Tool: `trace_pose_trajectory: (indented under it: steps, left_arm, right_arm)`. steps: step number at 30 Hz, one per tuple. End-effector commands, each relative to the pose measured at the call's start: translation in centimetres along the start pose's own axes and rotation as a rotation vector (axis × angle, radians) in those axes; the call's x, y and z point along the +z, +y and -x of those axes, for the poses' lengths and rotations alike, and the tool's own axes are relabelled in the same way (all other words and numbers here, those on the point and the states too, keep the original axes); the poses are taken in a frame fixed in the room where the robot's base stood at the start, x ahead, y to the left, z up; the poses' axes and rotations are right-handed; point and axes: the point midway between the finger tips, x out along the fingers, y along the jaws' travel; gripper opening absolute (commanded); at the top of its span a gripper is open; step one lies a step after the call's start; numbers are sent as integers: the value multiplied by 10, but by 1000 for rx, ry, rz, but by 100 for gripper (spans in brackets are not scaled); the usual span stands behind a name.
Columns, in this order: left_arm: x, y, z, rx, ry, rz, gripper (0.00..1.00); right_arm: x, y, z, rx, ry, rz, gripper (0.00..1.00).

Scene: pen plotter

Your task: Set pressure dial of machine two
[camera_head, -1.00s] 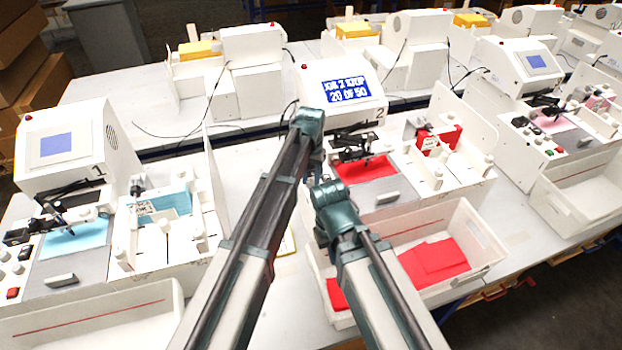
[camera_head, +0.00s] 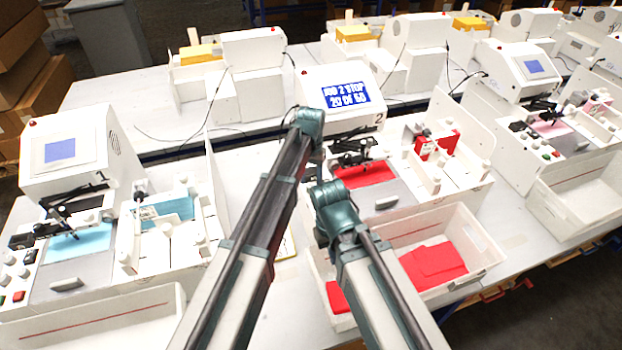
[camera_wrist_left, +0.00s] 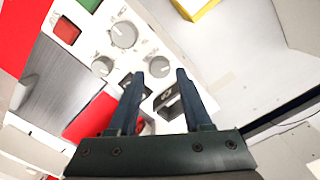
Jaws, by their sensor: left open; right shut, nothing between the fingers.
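Machine two (camera_head: 330,80) stands at centre, with a "2" on its side and a blue screen (camera_head: 345,95) with white text. My left arm hides its control panel in the head view. In the left wrist view the white panel carries several grey dials: an upper dial (camera_wrist_left: 124,34), a left dial (camera_wrist_left: 103,66) and a dial (camera_wrist_left: 160,67) between the fingertips. The dial labels are too small to read, so I cannot tell which is pressure. My left gripper (camera_wrist_left: 160,76) is open, its fingers either side of that last dial; contact is unclear. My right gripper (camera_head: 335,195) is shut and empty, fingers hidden.
A green button (camera_wrist_left: 90,3) and a red button (camera_wrist_left: 67,30) sit beside the dials. A white bin (camera_head: 480,235) with red sheets stands in front of machine two. Machine one (camera_head: 65,150) is at left, with a similar panel. A yellow-edged item (camera_wrist_left: 205,8) lies near the panel.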

Motion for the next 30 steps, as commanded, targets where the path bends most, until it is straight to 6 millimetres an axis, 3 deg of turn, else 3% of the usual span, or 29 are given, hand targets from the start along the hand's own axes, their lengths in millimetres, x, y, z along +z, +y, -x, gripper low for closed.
trace_pose_trajectory:
  steps: [1,18,24,30]
  left_arm:
    - [0,0,14,0,0,0,50]
    - [0,0,101,0,0,1,50]
    - [0,0,115,0,0,1,50]
    - [0,0,114,0,0,1,50]
  right_arm:
    - [1,1,14,0,0,0,0]
    - [6,9,100,-3,-1,-13,0]
    - [7,10,114,-3,-2,-11,0]
    - [7,10,114,-3,-2,-10,0]
